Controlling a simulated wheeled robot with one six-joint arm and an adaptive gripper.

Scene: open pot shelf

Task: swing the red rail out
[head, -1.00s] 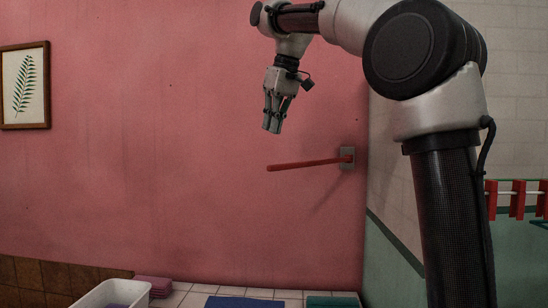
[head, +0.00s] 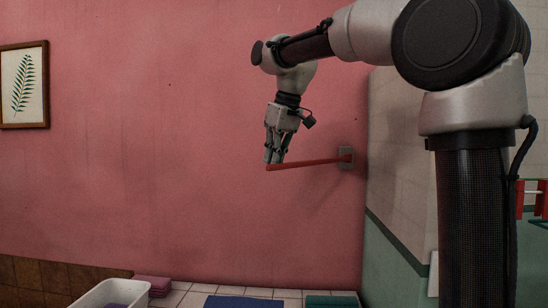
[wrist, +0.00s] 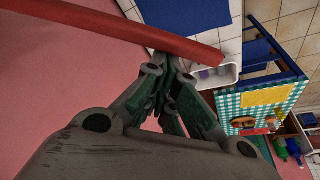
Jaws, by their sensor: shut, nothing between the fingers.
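The red rail (head: 305,163) is a thin bar that sticks out from a grey wall bracket (head: 346,157) on the pink wall, near the corner. Its free end points left. My gripper (head: 272,163) is shut and empty, pointing down at the free end of the rail. In the wrist view the red rail (wrist: 120,28) crosses the upper left, passing just beyond the fingertips of my gripper (wrist: 165,62). I cannot tell whether the fingers touch the rail.
Below on the tiled floor are a white tub (head: 112,292), pink folded cloths (head: 153,284), a blue mat (head: 243,302) and a green one (head: 332,300). A checked-cloth table (wrist: 255,103) shows in the wrist view. The air left of the rail is clear.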

